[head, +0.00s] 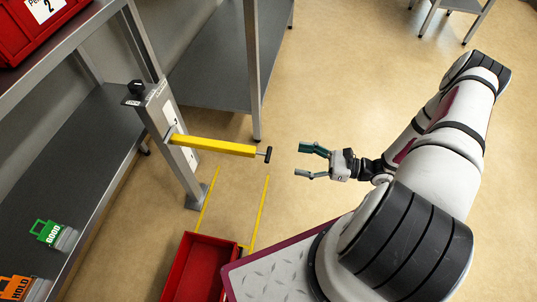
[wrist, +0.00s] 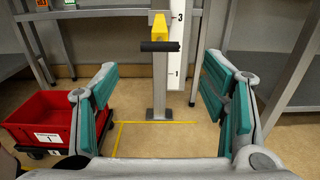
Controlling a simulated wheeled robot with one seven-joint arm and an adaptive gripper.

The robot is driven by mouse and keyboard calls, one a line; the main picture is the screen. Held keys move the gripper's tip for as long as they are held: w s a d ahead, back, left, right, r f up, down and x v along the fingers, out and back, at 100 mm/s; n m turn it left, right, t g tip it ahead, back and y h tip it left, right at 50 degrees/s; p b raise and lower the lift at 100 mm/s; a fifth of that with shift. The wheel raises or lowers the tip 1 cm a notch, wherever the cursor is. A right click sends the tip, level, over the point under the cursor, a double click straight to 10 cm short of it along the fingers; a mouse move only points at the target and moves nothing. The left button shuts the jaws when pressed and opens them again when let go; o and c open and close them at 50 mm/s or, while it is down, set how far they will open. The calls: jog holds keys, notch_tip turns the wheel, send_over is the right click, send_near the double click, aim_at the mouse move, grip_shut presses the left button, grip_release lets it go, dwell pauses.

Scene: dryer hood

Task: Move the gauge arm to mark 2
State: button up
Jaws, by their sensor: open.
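The gauge arm is a yellow bar (head: 213,146) reaching out from a grey post (head: 170,130), with a black crossbar handle (head: 268,154) at its free end. In the wrist view the yellow bar (wrist: 158,29) points toward me, and its black handle (wrist: 160,46) lies crosswise. The white scale (wrist: 177,50) behind shows 3 above the handle's level and 1 below it; I cannot make out a 2. My gripper (head: 301,161) is open and empty, a short gap to the right of the handle in the head view. In the wrist view the handle is above and between the teal fingers (wrist: 161,85).
A red bin (head: 200,268) on the floor stands near the post, beside yellow floor lines (head: 259,212). Grey shelving (head: 75,150) with green and orange tags is at left. A grey table (head: 215,60) stands behind the post.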

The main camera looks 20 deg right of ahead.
aim_at(268, 153)
jog(key=b+x, duration=0.2)
jog(key=x, duration=0.9)
jog(key=shift+a, duration=0.1)
